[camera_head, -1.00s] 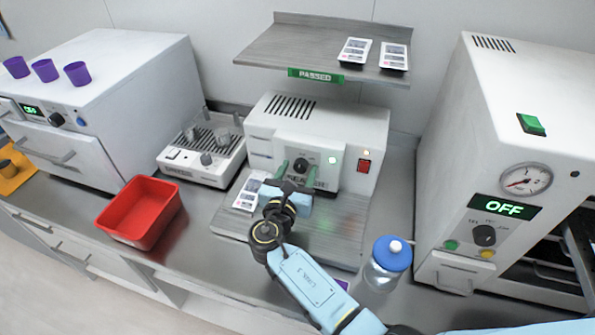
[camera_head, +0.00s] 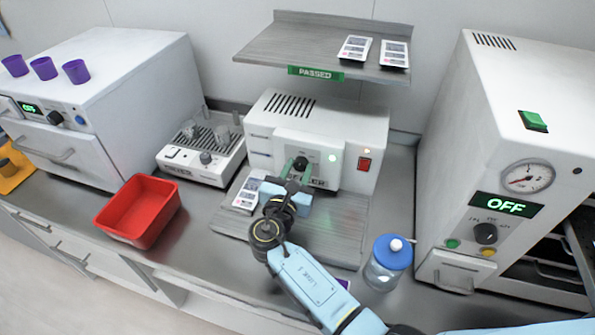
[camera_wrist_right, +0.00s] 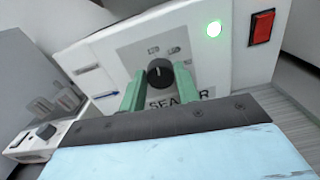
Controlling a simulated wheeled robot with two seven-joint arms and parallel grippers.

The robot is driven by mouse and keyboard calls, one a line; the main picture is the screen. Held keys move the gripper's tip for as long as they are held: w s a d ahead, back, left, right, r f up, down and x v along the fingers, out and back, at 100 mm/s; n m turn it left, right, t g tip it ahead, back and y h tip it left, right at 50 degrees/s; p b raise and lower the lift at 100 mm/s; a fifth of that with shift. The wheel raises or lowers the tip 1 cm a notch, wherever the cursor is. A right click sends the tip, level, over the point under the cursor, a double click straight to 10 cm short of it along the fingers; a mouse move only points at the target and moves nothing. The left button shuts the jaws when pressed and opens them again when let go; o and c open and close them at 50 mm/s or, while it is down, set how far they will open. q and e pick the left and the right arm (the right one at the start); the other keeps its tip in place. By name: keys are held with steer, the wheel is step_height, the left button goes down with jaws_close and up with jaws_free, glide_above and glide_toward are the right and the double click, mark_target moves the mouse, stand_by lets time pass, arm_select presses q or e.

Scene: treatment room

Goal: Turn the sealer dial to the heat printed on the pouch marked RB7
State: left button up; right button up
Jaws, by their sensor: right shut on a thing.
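The sealer (camera_head: 348,130) is a white box with a black dial (camera_head: 301,163) on its front. My right gripper (camera_head: 297,170) has its green fingers closed on the dial. The right wrist view shows the dial (camera_wrist_right: 159,73) between the two fingertips (camera_wrist_right: 160,82), its white pointer mark near the top. The printing around the dial is too small to read. A white printed pouch (camera_head: 247,193) lies on the sealer's base plate, left of the gripper. Two more pouches (camera_head: 355,48) (camera_head: 394,54) lie on the shelf above. I cannot read which is marked RB7. My left gripper is out of view.
The shelf (camera_head: 290,45) with a green PASSED label overhangs the sealer. A red bin (camera_head: 137,212) stands at left and a blue-lidded jar (camera_head: 388,262) at right. A red switch (camera_head: 364,164) and lit green lamp (camera_head: 335,158) sit right of the dial.

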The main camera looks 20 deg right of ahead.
steer(key=m+b, duration=0.2)
steer(key=m, duration=0.2)
steer(key=shift+f, duration=0.2)
steer(key=shift+d+m+b, duration=0.1)
steer(key=shift+m+b, duration=1.3)
steer(key=shift+m, duration=0.5)
steer(key=shift+r, duration=0.1)
steer(key=o, duration=0.9)
steer(key=shift+o, duration=0.2)
steer(key=shift+s, duration=0.1)
steer(key=v, duration=1.3)
steer(key=shift+b, duration=0.45)
steer(key=shift+s+r, duration=0.1)
